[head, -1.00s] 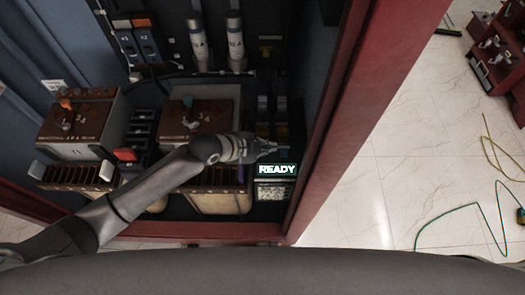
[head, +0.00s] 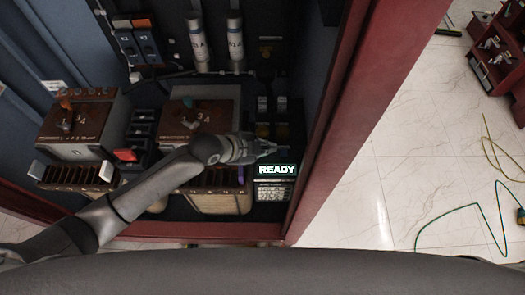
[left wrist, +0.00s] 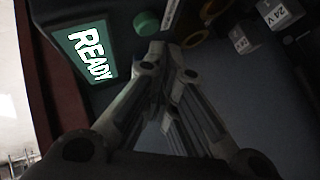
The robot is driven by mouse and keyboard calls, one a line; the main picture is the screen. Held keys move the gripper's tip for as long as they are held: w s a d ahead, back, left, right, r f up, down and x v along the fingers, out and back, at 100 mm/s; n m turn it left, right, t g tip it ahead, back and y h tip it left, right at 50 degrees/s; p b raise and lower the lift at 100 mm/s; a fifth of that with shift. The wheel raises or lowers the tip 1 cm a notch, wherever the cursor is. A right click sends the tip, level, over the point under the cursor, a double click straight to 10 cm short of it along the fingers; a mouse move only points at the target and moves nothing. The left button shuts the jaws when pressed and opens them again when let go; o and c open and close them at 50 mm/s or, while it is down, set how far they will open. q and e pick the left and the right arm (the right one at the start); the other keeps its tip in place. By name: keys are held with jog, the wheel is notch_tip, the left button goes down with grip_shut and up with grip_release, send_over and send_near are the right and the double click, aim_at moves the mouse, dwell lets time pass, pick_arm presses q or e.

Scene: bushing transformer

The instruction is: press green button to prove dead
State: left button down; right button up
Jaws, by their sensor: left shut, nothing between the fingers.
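The green button (left wrist: 146,22) is a small round cap at the top of the left wrist view, beside the lit READY display (left wrist: 88,53). My left gripper (left wrist: 164,62) is shut and empty. Its fingertips point toward the button and appear just below it in that view; I cannot tell whether they touch. In the head view the left gripper (head: 264,148) is just above the READY display (head: 277,169), and I cannot make out the button there. My right gripper is not in view.
The unit sits inside a cabinet with a red frame (head: 326,130). Two brown-topped boxes (head: 79,122) with levers stand left of it, and white cylinders (head: 236,42) stand behind. Yellow knobs and 24 V labels (left wrist: 283,14) are near the button. Cables (head: 447,232) lie on the floor outside.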

aim_at(264, 157)
pick_arm(q)
jog(key=shift+f, duration=0.4)
jog(key=shift+f+b, duration=0.4)
jog(key=shift+f, duration=0.05)
dwell(0.6)
jog(key=shift+r, duration=0.1)
jog(key=shift+r+p, duration=0.8)
jog(key=shift+p, duration=0.15)
notch_tip(264, 157, up, 5)
jog(key=p, duration=0.4)
jog(key=shift+p, duration=0.3)
dwell(0.5)
